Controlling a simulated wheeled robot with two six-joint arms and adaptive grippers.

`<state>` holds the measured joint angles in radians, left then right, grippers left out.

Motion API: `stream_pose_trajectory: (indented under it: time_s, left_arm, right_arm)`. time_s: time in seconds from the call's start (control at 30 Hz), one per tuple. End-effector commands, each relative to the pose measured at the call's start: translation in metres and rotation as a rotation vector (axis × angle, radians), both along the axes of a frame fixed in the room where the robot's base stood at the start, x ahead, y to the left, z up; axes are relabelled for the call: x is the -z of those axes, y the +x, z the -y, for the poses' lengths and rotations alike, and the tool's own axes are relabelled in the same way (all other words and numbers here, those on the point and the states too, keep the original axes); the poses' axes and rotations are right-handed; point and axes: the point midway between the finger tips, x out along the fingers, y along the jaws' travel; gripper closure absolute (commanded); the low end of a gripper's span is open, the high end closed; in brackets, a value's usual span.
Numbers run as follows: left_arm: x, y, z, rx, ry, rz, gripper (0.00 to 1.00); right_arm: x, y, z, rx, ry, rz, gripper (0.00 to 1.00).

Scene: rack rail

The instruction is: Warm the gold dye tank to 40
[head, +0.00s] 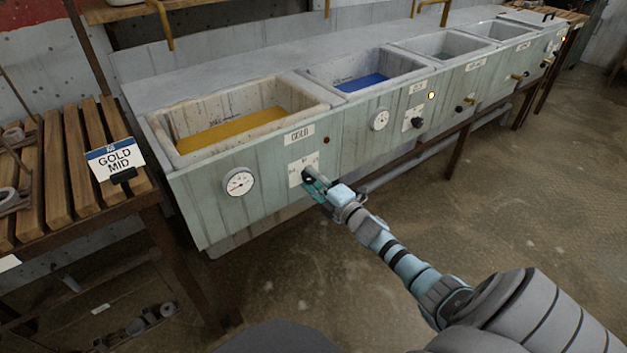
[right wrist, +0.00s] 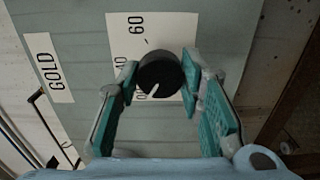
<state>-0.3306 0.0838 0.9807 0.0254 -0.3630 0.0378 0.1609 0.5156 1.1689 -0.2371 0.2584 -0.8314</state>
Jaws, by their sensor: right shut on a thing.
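The gold tank (head: 160,130) is the nearest basin, with yellow-gold liquid (head: 235,131) inside and a "GOLD" label (head: 299,134) on its front panel. The label also shows in the right wrist view (right wrist: 48,68). A round black knob (right wrist: 160,76) sits on a white scale plate (right wrist: 136,30) where 60 and part of 40 are legible. Its white pointer slants toward the lower left in that view. My right gripper (head: 309,181) is shut on the knob, one finger on each side. A round white gauge (head: 239,182) is left of the knob; its exact reading is too small to tell. My left gripper is not in view.
A blue-dye tank (head: 365,82) and several further basins run to the right, with their own knobs. A slatted wooden bench (head: 80,165) with a "GOLD MID" sign (head: 116,159) stands at the left. The floor (head: 480,215) in front is open.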

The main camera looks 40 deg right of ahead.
Motion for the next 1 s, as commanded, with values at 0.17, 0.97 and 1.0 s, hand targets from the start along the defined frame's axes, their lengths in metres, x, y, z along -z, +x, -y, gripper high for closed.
stream_pose_trajectory:
  time_s: [0.17,0.97,1.0]
  left_arm:
    - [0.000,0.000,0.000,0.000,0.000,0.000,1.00]
    - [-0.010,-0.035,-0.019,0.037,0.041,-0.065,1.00]
    - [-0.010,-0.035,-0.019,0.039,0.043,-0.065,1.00]
  right_arm:
    - [0.000,0.000,0.000,0.000,0.007,-0.001,0.94]
    - [-0.001,-0.001,0.000,0.001,0.539,0.010,0.94]
    - [0.000,-0.001,0.000,0.002,0.577,0.009,0.94]
